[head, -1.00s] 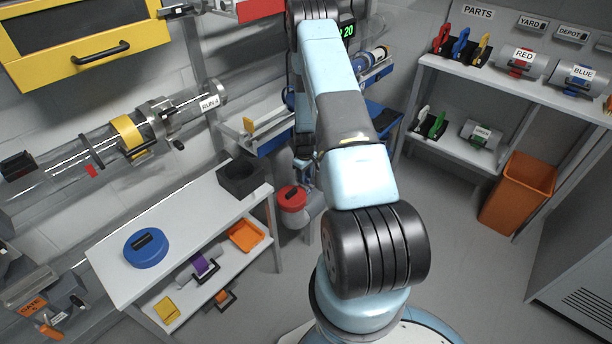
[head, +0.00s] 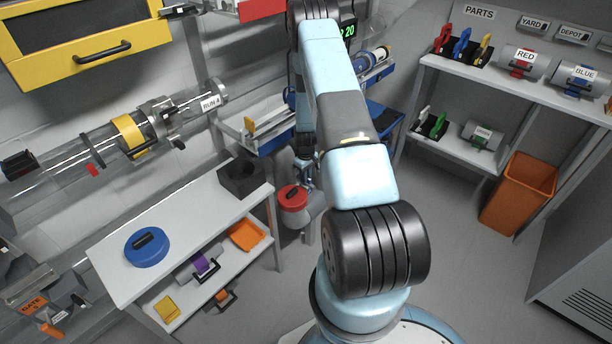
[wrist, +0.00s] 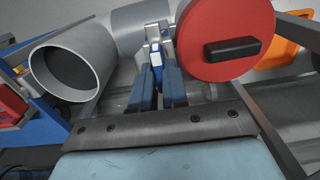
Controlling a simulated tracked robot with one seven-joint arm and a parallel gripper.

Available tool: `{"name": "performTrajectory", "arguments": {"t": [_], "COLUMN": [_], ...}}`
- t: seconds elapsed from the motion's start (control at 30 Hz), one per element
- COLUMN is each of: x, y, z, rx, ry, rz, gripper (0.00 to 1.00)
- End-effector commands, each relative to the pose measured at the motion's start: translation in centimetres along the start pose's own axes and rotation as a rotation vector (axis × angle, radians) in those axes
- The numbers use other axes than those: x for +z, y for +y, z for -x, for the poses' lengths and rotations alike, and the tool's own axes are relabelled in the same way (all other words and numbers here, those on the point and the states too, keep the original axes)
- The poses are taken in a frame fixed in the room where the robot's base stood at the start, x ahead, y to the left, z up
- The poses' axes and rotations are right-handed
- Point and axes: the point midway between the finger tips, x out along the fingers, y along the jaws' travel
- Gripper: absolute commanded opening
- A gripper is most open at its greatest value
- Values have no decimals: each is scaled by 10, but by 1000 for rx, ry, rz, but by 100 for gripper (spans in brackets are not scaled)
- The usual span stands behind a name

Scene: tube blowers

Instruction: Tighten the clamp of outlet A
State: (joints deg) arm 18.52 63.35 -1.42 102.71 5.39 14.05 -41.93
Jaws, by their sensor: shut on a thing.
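In the wrist view, my gripper (wrist: 157,88) has its two blue-grey fingers close together on a small blue lever (wrist: 155,60) with a pale edge. The lever stands against a bright metal bracket at the grey pipework, between an open pipe mouth (wrist: 68,72) on the left and a red round cap (wrist: 226,38) with a black handle on the right. It looks like a clamp handle. No outlet label is readable here. In the head view, the red cap (head: 292,197) shows beside my gripper (head: 304,178), which is small and partly hidden by my arm.
A white table (head: 185,228) with a blue lid (head: 147,247) and a black box (head: 240,178) stands to the left. An orange tray (head: 246,235) lies on its lower shelf. Parts shelves (head: 500,85) and an orange bin (head: 517,192) are at the right, with clear floor before them.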

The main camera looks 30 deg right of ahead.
Motion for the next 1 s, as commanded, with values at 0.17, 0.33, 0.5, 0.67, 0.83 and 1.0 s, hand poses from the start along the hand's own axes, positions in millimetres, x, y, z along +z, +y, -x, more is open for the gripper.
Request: {"name": "performTrajectory", "arguments": {"t": [0.17, 0.33, 0.5, 0.67, 0.83, 1.0], "x": [0, -1, -1, -1, -1, -2], "y": [2, 1, 1, 1, 0, 0], "z": [0, 0, 0, 0, 1, 1], "rx": [4, 4, 4, 4, 3, 3], "ry": [2, 2, 2, 2, 3, 3], "rz": [-94, -231, -391, -543, -705, -865], "gripper": [0, 0, 0, 0, 0, 0]}}
